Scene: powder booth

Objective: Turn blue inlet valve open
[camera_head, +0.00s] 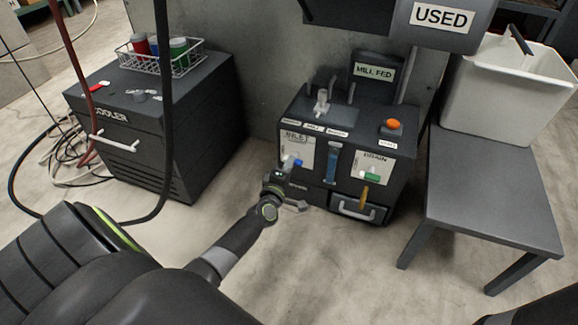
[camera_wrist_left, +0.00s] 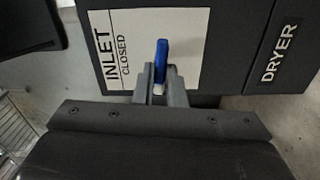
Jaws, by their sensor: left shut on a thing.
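The blue inlet valve (camera_head: 297,163) is on the front of the dark dryer unit (camera_head: 345,125), on a white INLET label plate (camera_head: 297,147). In the left wrist view its blue handle (camera_wrist_left: 161,58) stands upright in the picture, beside the word CLOSED. My left gripper (camera_head: 287,170) is at the valve. In the left wrist view its two fingers (camera_wrist_left: 160,88) are shut on the handle's lower part, and the upper part sticks out beyond them. The gripper hides part of the valve in the head view. My right gripper is not in view.
A green drain valve (camera_head: 372,176) and an orange button (camera_head: 393,126) are right of the inlet. A drawer (camera_head: 358,208) is below. The cooler (camera_head: 160,120) stands left with hoses, and a grey table (camera_head: 490,190) with a white bin (camera_head: 505,95) stands right.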

